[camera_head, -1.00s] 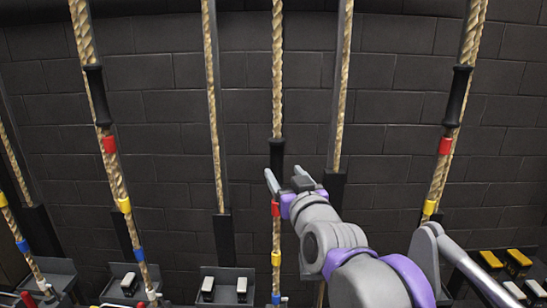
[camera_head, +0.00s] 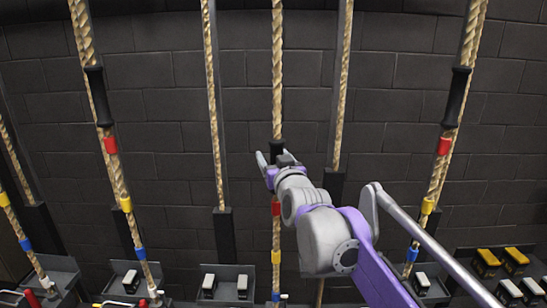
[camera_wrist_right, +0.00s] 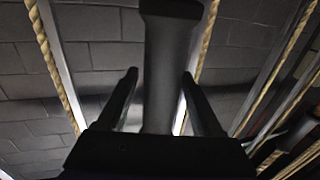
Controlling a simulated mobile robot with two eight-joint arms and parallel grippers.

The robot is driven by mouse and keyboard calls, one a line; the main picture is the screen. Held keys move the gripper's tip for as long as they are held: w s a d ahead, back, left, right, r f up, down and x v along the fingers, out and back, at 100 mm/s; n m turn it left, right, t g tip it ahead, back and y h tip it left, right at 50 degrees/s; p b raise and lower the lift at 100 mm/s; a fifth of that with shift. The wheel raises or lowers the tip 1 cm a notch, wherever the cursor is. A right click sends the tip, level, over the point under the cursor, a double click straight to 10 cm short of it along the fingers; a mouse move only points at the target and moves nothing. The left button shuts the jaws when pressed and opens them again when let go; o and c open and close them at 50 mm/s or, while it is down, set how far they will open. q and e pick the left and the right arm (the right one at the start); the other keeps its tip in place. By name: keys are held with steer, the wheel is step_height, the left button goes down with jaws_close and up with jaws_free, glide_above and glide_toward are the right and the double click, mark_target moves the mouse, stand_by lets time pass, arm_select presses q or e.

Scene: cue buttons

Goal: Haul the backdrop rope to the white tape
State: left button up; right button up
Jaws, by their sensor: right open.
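Several tan ropes hang against the wall; no label shows which is the backdrop rope. The middle rope (camera_head: 277,60) has a black sleeve (camera_head: 277,146) and, below it, a red band (camera_head: 276,208), a yellow band (camera_head: 276,257) and a blue band (camera_head: 276,297). My right gripper (camera_head: 274,160) is at this sleeve and partly hides its lower part. In the right wrist view the sleeve (camera_wrist_right: 172,50) stands between the two open fingers, with a gap on each side. White tape (camera_head: 152,293) shows low on a left rope. My left gripper is not in view.
Neighbouring ropes with black sleeves hang at left (camera_head: 98,95) and right (camera_head: 455,97). Small black boxes with white levers (camera_head: 208,285) line the bottom. Yellow-topped levers (camera_head: 487,257) stand at right. The dark block wall is behind.

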jaws_close()
stand_by(1.3)
